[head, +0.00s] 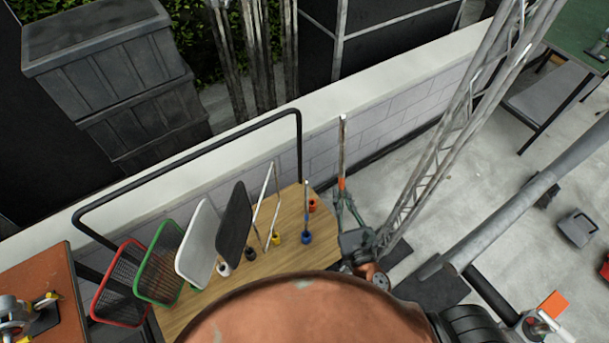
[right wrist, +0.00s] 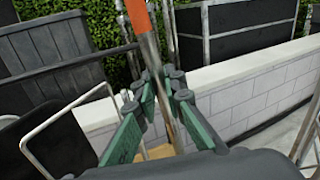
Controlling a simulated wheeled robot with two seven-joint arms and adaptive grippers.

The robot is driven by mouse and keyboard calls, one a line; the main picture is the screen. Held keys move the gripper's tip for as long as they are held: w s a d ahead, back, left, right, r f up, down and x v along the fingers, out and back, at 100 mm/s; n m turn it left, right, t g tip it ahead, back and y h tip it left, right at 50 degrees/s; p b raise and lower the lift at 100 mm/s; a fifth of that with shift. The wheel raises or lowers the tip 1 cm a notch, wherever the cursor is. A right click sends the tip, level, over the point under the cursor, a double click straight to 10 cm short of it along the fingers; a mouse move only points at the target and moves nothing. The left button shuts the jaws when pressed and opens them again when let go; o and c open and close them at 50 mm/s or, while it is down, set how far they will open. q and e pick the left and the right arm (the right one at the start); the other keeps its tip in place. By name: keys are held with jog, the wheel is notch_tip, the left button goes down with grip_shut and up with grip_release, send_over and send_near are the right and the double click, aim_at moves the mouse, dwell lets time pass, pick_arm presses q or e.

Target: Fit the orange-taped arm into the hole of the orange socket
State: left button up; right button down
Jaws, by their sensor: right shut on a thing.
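The orange-taped arm (head: 342,150) is a thin metal rod, roughly upright in the head view, with an orange band low on its visible length. My right gripper (head: 342,197) is shut on it near the band. In the right wrist view the green fingers (right wrist: 163,95) close around the rod, with the orange tape (right wrist: 138,16) at the top of the picture. The orange socket (head: 312,205) sits at the right end of the wooden cart top (head: 270,283), just left of my gripper and apart from it. I cannot make out the socket in the right wrist view.
A blue socket (head: 306,237) with an upright rod stands close to the orange one. Yellow, black and white sockets, and red, green, white and black panels, line the cart. A black rail (head: 190,160) rises behind them, before a white wall (head: 400,75). A metal truss (head: 450,130) stands right.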

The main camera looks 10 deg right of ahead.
pick_arm(q)
jog(key=s+f+g+b, duration=0.1)
jog(key=s+f+b, duration=0.3)
jog(key=f+b, duration=0.4)
jog(key=s+f+g+b, duration=0.1)
jog(key=s+f+b, duration=0.2)
jog(key=f+b, duration=0.5)
jog(key=w+d+b, duration=0.1)
jog(key=w+b, duration=0.1)
jog(key=w, duration=0.6)
jog(key=shift+r+t, duration=0.2)
jog(key=shift+t, duration=0.1)
pick_arm(e)
jog(key=w+f+n+y, duration=0.1)
jog(key=w+f+y, duration=0.2)
jog(key=w+f, duration=0.9)
jog(key=w+a+f+n+g+y, duration=0.1)
jog(key=w+f+n+y, duration=0.1)
jog(key=w+f, duration=1.1)
jog(key=shift+w+a+f+y, duration=0.2)
jog(key=shift+f+y, duration=0.4)
jog(key=shift+f, duration=2.15)
pick_arm(q)
jog(key=shift+w, duration=0.15)
pick_arm(e)
jog(key=shift+f, duration=0.1)
pick_arm(q)
jog(key=shift+b, duration=0.3)
